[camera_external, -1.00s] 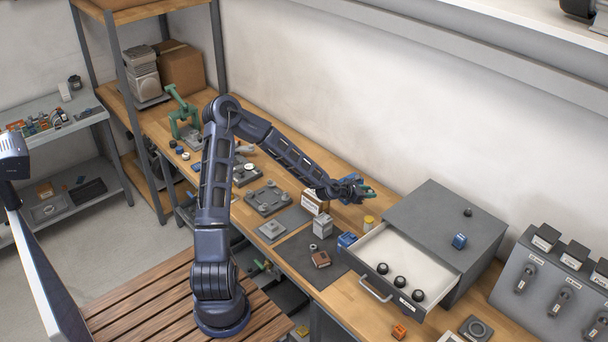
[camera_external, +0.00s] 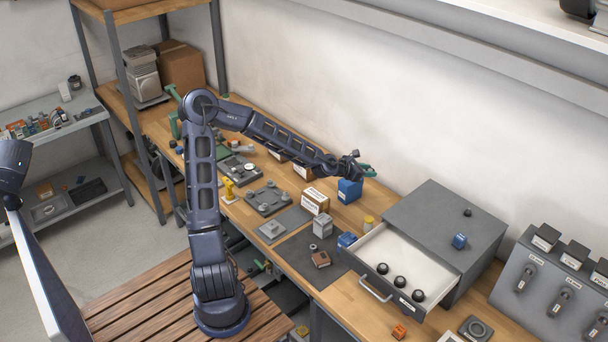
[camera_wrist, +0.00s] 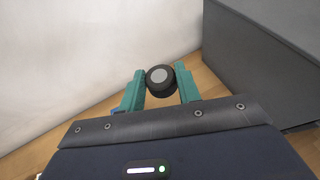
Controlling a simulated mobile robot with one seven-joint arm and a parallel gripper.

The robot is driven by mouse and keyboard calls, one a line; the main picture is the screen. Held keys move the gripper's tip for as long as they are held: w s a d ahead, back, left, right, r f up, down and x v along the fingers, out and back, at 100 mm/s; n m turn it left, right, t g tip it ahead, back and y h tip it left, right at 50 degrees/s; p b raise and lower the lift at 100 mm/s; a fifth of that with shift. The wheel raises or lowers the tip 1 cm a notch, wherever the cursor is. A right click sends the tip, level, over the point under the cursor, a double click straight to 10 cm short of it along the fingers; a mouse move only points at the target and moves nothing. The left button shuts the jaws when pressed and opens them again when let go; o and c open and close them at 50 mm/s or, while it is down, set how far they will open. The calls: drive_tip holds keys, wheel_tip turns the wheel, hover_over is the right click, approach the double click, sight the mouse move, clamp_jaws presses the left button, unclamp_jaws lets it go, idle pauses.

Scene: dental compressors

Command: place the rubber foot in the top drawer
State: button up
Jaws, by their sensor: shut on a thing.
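My gripper (camera_external: 366,170) is raised above the back of the workbench, left of the drawer unit. In the wrist view its green fingers (camera_wrist: 160,88) are shut on a black round rubber foot (camera_wrist: 159,76) with a grey centre. The held foot is too small to make out in the external view. The top drawer (camera_external: 373,244) of the grey cabinet (camera_external: 440,215) is pulled open, with a pale interior. Several black rubber feet (camera_external: 400,281) lie in it near the front. Another rubber foot (camera_external: 467,212) sits on top of the cabinet.
A blue block (camera_external: 459,241) is also on the cabinet top. A blue bin (camera_external: 349,190) stands below my gripper, and a yellow cylinder (camera_external: 369,221) stands beside the drawer. The back part of the drawer is clear. A grey panel (camera_external: 550,270) stands at the right.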

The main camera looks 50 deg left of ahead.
wheel_tip(320, 180, up, 2)
drive_tip(key=shift+r, duration=0.2)
drive_tip(key=shift+s+a+f, duration=0.2)
drive_tip(key=shift+a+f, duration=0.05)
drive_tip(key=shift+f, duration=0.2)
drive_tip(key=shift+s+a+f+m+h, duration=0.55)
drive_tip(key=shift+s+f+h, duration=0.2)
drive_tip(key=shift+s, duration=0.15)
drive_tip(key=m+g+h, duration=0.8)
drive_tip(key=m+g, duration=0.3)
drive_tip(key=m, duration=0.1)
hover_over(304, 237)
wheel_tip(304, 237, down, 23)
drive_tip(key=shift+r, duration=0.1)
